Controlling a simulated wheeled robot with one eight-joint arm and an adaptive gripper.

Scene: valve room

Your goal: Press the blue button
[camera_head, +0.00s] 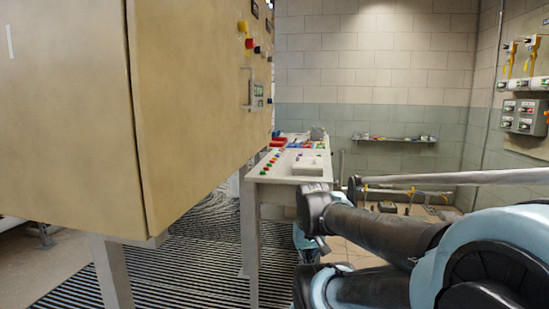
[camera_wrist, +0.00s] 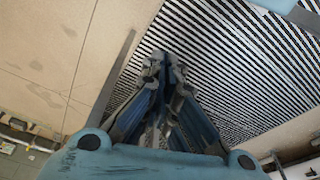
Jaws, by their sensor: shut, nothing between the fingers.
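A pale sloped console (camera_head: 285,167) stands in the middle of the head view, beyond the large beige cabinet. A row of small coloured buttons (camera_head: 270,162) runs along its left side. They are too small for me to tell surely which one is blue. My gripper (camera_wrist: 161,62) shows in the wrist view with its fingers together and nothing between them. Striped floor matting lies behind the fingertips there, and no button shows in that view. In the head view my arm reaches in from the right, in front of the console's right side, and I cannot make out the fingertips.
The large beige cabinet (camera_head: 190,110) fills the left, with a red and a yellow control on its edge. Striped matting (camera_head: 190,245) covers the floor. A pale pipe (camera_head: 430,178) runs at the right. Grey switch boxes (camera_head: 524,117) hang on the right wall.

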